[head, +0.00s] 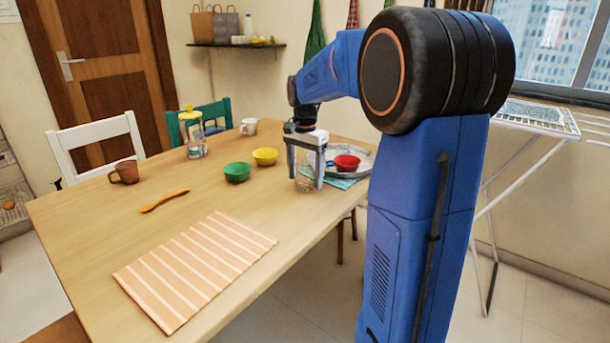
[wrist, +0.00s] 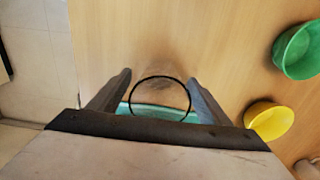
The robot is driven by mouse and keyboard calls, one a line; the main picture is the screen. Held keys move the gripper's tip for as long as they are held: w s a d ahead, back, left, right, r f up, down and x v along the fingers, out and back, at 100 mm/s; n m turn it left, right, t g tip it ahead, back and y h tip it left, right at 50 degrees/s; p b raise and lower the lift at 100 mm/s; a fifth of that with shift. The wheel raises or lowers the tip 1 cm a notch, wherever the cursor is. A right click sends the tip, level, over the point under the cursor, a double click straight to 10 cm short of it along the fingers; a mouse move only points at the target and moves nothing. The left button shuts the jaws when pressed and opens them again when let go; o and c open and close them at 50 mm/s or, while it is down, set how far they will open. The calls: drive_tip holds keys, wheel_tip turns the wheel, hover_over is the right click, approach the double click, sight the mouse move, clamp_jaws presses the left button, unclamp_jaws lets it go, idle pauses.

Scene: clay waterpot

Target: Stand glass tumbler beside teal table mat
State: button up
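The glass tumbler (head: 305,184) is clear and hard to make out; it is upright below my gripper at the table's right side. In the wrist view its dark round rim (wrist: 160,77) fills the space between my two fingers. My gripper (head: 306,180) points down with a finger on each side of the tumbler and appears closed on it. The teal table mat (head: 342,184) lies just right of the tumbler, mostly under a tray. In the wrist view a strip of the mat (wrist: 150,108) shows behind the near side of the rim. Whether the tumbler's base touches the table is unclear.
A red bowl (head: 346,162) sits on the grey tray (head: 364,158). Green (head: 237,172) and yellow (head: 265,156) bowls stand left of my gripper.

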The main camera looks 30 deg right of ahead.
wheel_tip(320, 180, up, 12)
drive_tip(key=shift+r, duration=0.15)
idle(0.5)
drive_tip(key=s+a+f+n+t, duration=0.1)
drive_tip(key=s+a+f+n, duration=0.3)
drive_tip(key=s, duration=0.6)
drive_tip(key=s+a+f+n+t, duration=0.2)
drive_tip(key=s+a+f+n, duration=0.3)
drive_tip(key=s, duration=0.5)
drive_tip(key=s+a+f+n+t, duration=0.1)
drive_tip(key=s+a+f+n, duration=0.4)
drive_tip(key=s, duration=0.5)
wheel_tip(320, 180, down, 2)
drive_tip(key=shift+a+f+t, duration=0.25)
drive_tip(key=shift+a+t, duration=0.15)
drive_tip(key=shift+a, duration=0.45)
drive_tip(key=shift+s, duration=0.1)
